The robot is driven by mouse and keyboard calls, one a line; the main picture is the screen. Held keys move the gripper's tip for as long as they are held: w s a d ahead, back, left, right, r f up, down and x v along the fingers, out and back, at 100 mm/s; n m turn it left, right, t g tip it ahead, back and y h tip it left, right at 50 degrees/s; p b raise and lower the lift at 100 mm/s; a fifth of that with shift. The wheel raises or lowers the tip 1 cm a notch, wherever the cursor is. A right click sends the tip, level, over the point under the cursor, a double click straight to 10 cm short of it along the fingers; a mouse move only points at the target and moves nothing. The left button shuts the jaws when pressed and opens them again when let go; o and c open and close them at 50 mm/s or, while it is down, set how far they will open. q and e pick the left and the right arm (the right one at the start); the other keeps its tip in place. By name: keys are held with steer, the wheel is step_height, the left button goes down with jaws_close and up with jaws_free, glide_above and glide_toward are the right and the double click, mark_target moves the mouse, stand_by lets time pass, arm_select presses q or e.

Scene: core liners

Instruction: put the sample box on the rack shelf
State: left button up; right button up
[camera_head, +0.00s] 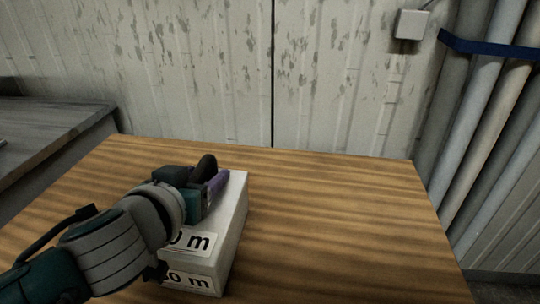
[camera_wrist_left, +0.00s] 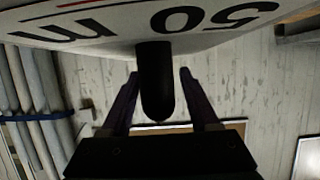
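The sample box, a white box (camera_head: 231,220) with "m" labels on its top and near end, sits on the wooden table (camera_head: 340,225). In the left wrist view, the box (camera_wrist_left: 100,42) fills the top upside down, with "50 m" readable. A black rounded handle-like piece (camera_wrist_left: 155,85) stands out from its top; a black rounded part also shows in the head view (camera_head: 206,166). My left gripper (camera_head: 213,178) is low over the box top. Its purple fingers (camera_wrist_left: 159,76) are apart, one on each side of the black piece, with a gap at least on the right. The rack shelf cannot be made out.
A grey bench (camera_head: 50,118) stands at the left beyond the table. Large pipes (camera_head: 490,110) with a blue strap stand at the right. A stained wall (camera_head: 190,75) closes off the back. The table's right half is clear.

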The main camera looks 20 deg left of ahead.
arm_select(q)
jaws_close()
stand_by(1.1)
steer(key=shift+r, duration=0.1)
